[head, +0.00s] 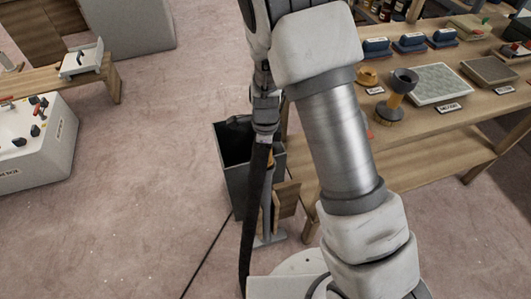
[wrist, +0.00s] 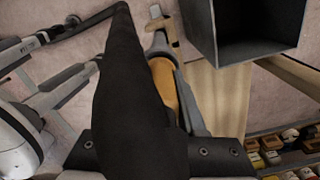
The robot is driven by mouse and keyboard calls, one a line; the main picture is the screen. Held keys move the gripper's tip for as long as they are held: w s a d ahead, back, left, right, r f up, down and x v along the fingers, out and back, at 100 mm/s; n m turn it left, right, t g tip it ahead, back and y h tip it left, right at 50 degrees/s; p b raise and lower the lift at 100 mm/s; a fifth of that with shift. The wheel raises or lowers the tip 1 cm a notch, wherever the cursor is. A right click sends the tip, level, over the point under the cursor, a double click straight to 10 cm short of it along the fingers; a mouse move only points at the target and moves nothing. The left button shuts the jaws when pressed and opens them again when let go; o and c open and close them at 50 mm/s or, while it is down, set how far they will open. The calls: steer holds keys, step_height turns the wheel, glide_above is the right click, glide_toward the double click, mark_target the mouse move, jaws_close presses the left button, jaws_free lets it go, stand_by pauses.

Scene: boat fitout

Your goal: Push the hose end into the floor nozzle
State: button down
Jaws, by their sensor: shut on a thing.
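My gripper (head: 264,132) points down beside the dark bin and is shut on the black hose (head: 254,205). The hose hangs from the jaws toward the floor in the head view. It fills the middle of the wrist view (wrist: 125,95) and hides much of the jaws. A grey foot on the floor below, with a slim upright behind the hose, looks like the floor nozzle (head: 270,239). An orange part (wrist: 165,85) shows beside the hose in the wrist view; I cannot tell what it belongs to. Whether the hose end touches the nozzle is hidden.
A dark open bin (head: 236,185) stands close behind my gripper; its box shape also fills the upper right of the wrist view (wrist: 205,30).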

steer(key=shift+s+f, duration=0.15)
steer(key=shift+f, duration=0.1)
steer(key=c, duration=0.6)
jaws_free()
steer(key=shift+o, duration=0.9)
steer(key=shift+s, duration=0.1)
steer(key=shift+f, duration=0.1)
